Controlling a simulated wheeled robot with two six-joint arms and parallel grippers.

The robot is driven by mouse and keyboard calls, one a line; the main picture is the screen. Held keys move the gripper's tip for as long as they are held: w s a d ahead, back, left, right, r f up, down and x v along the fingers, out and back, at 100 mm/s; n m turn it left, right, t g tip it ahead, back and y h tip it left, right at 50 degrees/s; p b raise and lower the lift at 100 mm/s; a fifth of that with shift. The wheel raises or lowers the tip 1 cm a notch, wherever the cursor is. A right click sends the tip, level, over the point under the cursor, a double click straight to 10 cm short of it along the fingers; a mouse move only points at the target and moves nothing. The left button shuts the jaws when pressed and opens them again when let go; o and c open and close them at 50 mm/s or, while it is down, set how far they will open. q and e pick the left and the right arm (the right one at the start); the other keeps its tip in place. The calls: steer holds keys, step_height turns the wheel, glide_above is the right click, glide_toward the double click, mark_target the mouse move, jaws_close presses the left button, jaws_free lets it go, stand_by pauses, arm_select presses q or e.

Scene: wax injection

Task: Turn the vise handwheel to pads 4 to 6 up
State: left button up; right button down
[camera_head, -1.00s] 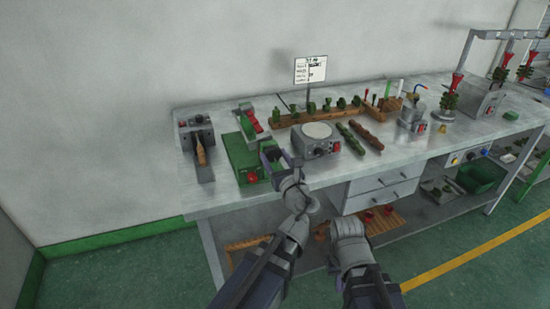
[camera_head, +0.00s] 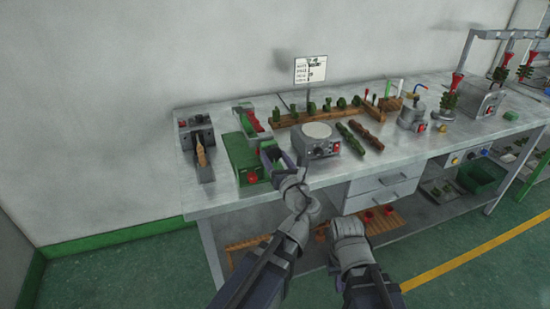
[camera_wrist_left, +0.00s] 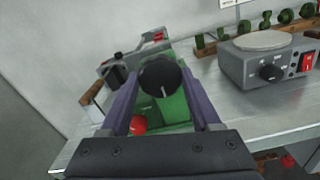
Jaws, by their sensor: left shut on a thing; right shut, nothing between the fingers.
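The green vise unit (camera_head: 240,152) stands on the left part of the bench, with a red knob (camera_head: 252,178) on its front. Behind it is a green and red clamp part (camera_head: 248,120). My left gripper (camera_head: 270,158) is at the right side of the unit. In the left wrist view its fingers are shut on a round black handwheel (camera_wrist_left: 160,76) with a white mark on its face; the red knob (camera_wrist_left: 138,125) shows below. The pads' numbers cannot be read. My right gripper (camera_head: 347,228) is shut and empty in front of the bench, its tips hard to see.
A grey box with a round plate (camera_head: 316,145) stands close to the right of my left gripper. A grey device (camera_head: 195,133) stands to the left. Green and brown sticks and a wooden rack (camera_head: 322,115) lie further right and behind. The bench's front edge is clear.

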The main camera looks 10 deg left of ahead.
arm_select(q)
steer(key=shift+s, duration=0.1)
steer(key=o, duration=1.4)
